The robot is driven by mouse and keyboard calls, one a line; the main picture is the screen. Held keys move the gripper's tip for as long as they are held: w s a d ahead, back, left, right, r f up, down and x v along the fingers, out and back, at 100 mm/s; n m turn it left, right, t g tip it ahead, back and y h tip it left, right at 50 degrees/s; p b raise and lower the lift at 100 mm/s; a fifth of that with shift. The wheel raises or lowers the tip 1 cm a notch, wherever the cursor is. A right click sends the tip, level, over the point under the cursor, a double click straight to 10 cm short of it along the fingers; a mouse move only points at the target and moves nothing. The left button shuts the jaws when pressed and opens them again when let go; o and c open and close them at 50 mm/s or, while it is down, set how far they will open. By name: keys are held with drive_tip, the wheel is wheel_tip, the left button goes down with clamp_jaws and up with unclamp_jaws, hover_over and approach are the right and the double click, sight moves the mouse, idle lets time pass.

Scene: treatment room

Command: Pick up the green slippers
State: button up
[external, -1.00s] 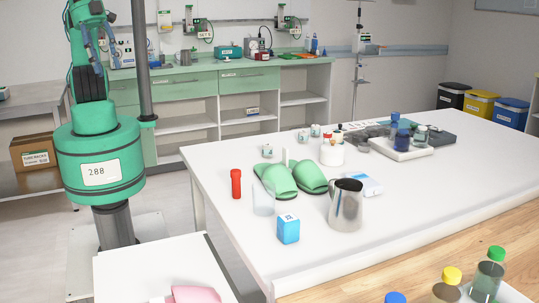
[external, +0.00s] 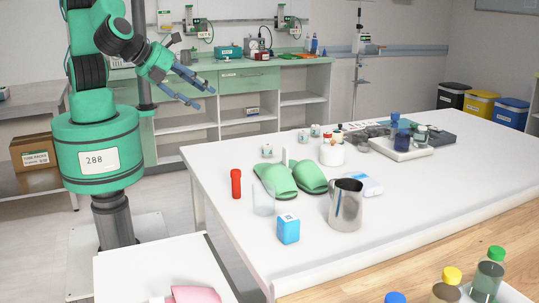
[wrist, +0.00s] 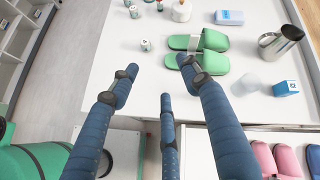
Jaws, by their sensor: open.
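The green slippers (external: 293,178) lie side by side on the white table (external: 420,198). In the wrist view the green slippers (wrist: 204,50) show beyond my fingers, a little right of centre. My gripper (external: 205,97) has blue fingers spread open and empty. It is in the air left of the table, up and to the left of the slippers in the external view. In the wrist view my gripper (wrist: 160,90) shows three fingers spread apart, and one fingertip partly overlaps the nearer slipper. They do not appear to touch.
Near the slippers stand a red tube (external: 236,184), a clear beaker (external: 263,201), a blue box (external: 288,229), a metal jug (external: 346,206) and a blue-white pack (external: 368,184). A white jar (external: 332,154) stands behind them. The table's front right is clear.

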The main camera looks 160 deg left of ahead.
drive_tip(key=w+a+f+m+y+p, duration=0.2)
drive_tip(key=w+a+f+m, duration=0.2)
drive_tip(key=a+f, duration=0.3)
drive_tip(key=m+t+y, duration=0.1)
drive_tip(key=m+t, duration=0.1)
drive_tip(key=m, duration=0.3)
approach(283, 156)
drive_tip(key=v, duration=0.3)
drive_tip(key=shift+w+d+p, duration=0.1)
drive_tip(key=shift+d+p, duration=0.15)
drive_tip(key=shift+p, duration=0.2)
drive_tip(key=shift+a+f, duration=0.1)
drive_tip(key=shift+a, duration=0.05)
drive_tip(key=shift+b+x, duration=0.55)
drive_tip(key=shift+x, duration=3.6)
drive_tip(key=shift+a, duration=0.1)
drive_tip(key=shift+b+x, duration=0.55)
drive_tip(key=shift+x, duration=1.95)
drive_tip(key=c, duration=1.1)
